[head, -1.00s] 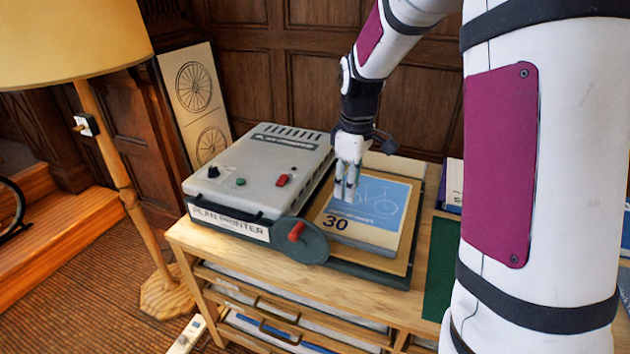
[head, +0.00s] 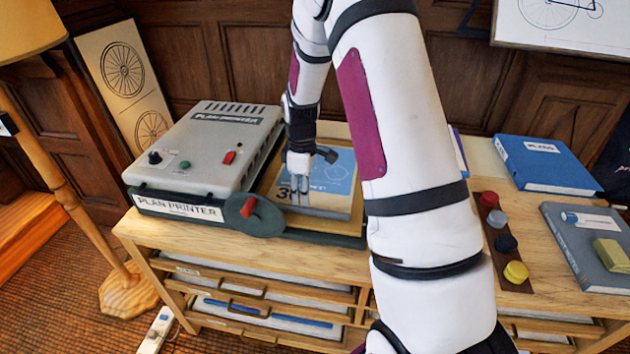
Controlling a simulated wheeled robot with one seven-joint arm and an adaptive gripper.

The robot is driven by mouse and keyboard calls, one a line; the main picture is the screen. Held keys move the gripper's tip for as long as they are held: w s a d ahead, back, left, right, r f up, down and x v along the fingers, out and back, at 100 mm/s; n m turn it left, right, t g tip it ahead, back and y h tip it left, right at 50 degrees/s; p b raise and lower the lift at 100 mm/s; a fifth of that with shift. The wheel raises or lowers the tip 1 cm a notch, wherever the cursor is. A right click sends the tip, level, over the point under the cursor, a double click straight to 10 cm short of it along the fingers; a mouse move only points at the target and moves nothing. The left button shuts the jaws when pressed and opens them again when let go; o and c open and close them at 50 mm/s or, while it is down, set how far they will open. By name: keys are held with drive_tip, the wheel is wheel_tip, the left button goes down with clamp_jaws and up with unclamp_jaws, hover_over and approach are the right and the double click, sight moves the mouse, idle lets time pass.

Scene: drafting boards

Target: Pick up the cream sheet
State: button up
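No separate plain cream sheet can be made out for certain. My gripper (head: 299,190) points down over the left part of the printed sheet and hides some of the 30. Its two grey fingers look close together, and I see nothing clearly held between them. Whether they touch the sheet is not clear.
The printer's red-handled crank (head: 248,208) sits at its front right corner. Right of my arm are a strip of coloured knobs (head: 505,243), a blue binder (head: 543,163) and a grey book (head: 590,245) with a yellowish block (head: 611,254). A floor lamp (head: 85,200) stands left.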

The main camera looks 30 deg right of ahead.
sight(304, 208)
drive_tip(key=f, duration=0.5)
drive_tip(key=shift+s, duration=0.25)
clamp_jaws()
